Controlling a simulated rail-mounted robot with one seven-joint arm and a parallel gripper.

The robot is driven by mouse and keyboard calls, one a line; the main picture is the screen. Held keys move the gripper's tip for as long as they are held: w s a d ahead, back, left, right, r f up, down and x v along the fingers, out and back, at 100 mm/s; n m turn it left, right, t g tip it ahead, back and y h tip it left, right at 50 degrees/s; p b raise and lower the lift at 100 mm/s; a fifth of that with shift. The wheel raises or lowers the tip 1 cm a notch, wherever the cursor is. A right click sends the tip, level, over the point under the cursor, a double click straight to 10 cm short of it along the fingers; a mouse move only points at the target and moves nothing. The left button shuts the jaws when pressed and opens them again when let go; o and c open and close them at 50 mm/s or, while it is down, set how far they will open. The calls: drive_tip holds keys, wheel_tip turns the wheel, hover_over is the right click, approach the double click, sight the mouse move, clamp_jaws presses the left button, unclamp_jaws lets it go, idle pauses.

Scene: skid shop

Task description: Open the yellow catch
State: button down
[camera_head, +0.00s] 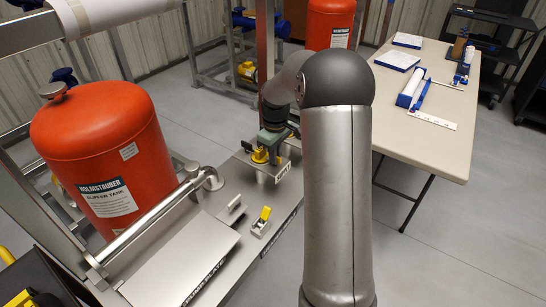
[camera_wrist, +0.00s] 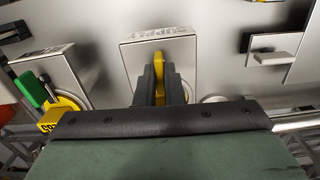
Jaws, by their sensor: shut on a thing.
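A small catch with a yellow lever (camera_head: 265,214) on a pale base sits near the front edge of the metal skid deck. My gripper (camera_head: 262,152) is behind it and apart from it, at a labelled metal box farther back on the deck. In the wrist view my gripper (camera_wrist: 160,88) has its dark fingers closed around an upright yellow handle (camera_wrist: 159,62) on that labelled box (camera_wrist: 185,50). The fingers hide the handle's lower part. I cannot make out the catch with the yellow lever in the wrist view.
A grey catch (camera_head: 232,209) sits beside the yellow one. A green-handled yellow part (camera_wrist: 62,105) is left of my fingers in the wrist view. An orange tank (camera_head: 100,150) and a metal pipe (camera_head: 150,215) stand left. A table (camera_head: 430,150) is at right.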

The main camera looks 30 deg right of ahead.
drive_tip(key=m, duration=0.3)
drive_tip(key=shift+m, duration=1.7)
drive_tip(key=m, duration=0.2)
drive_tip(key=shift+m, duration=0.7)
